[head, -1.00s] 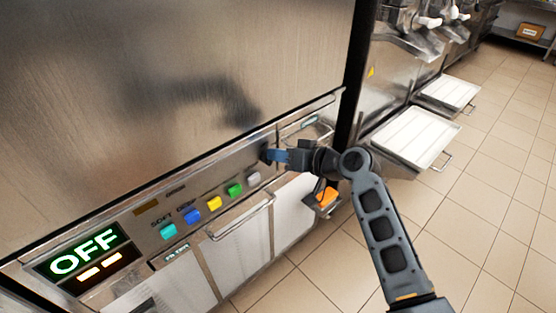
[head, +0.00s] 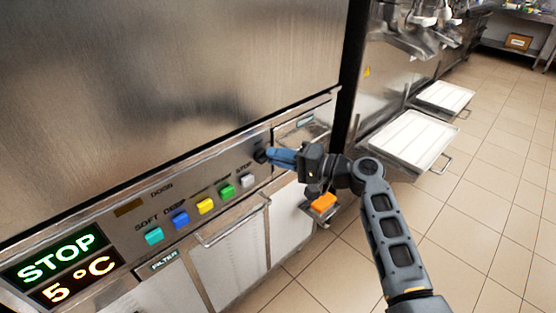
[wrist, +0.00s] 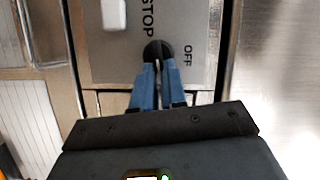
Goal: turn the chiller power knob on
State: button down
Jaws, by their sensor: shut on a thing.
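The chiller power knob is a round black knob (wrist: 157,50) on the steel control panel (head: 118,224), between the STOP and OFF labels in the wrist view. In the head view it shows as a dark shape (head: 260,155) at the panel's right end. My gripper (wrist: 158,68) has blue fingers shut on the knob's raised grip. In the head view my gripper (head: 270,155) reaches the panel from the right. The display (head: 60,268) at lower left reads STOP and 5 °C. The fingers hide part of the knob.
A row of coloured buttons (head: 205,206) runs along the panel, with a pale STOP button (head: 247,181) nearest my gripper. A drawer handle (head: 235,222) juts out below. White trays (head: 412,140) stick out at the right. The tiled floor there is open.

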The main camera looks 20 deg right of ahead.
jog(key=shift+f+m+b, duration=0.25)
jog(key=shift+m+b, duration=0.05)
jog(key=shift+m, duration=0.5)
jog(key=c, duration=1.2)
grip_release()
jog(key=shift+v, duration=3.9)
jog(key=shift+d+f, duration=0.1)
jog(key=shift+f, duration=0.15)
